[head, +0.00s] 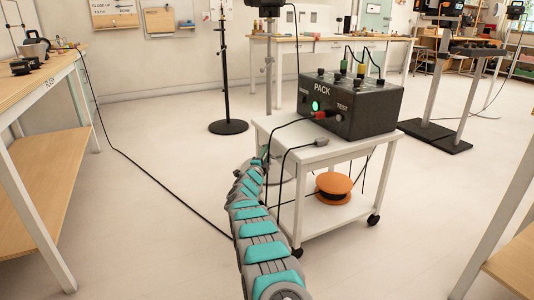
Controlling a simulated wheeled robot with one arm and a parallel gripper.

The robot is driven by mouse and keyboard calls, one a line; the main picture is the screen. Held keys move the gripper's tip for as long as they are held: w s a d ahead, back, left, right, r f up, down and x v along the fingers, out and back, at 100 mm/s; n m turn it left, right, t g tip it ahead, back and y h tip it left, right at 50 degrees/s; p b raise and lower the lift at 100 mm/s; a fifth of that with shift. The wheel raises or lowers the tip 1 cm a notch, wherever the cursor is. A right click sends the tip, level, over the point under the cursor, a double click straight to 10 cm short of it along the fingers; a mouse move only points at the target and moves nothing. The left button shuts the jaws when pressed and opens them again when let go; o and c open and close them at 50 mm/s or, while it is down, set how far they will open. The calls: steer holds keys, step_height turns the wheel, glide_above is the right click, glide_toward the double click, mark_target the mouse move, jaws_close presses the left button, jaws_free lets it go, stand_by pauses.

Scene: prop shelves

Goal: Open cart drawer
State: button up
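The white cart (283,131) stands in the middle of the head view on dark casters. Its narrow white front band shows below the top, but I cannot make out a drawer outline or handle from here. My teal and grey arm reaches up from the bottom of the picture to the cart's left side. My gripper (264,155) is at the far end of the arm, close to the cart's left edge. It is small and partly lost among cables, so I cannot tell its opening or whether it touches the cart.
An orange spool (334,183) lies on the lower shelf. A wooden workbench (60,62) stands left. A black-based stand (228,126) is behind. Floor between is mostly clear.

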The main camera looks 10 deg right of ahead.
steer(key=shift+w+d, duration=0.25)
steer(key=shift+w, duration=0.45)
steer(key=shift+c, duration=0.2)
jaws_close()
stand_by(1.0)
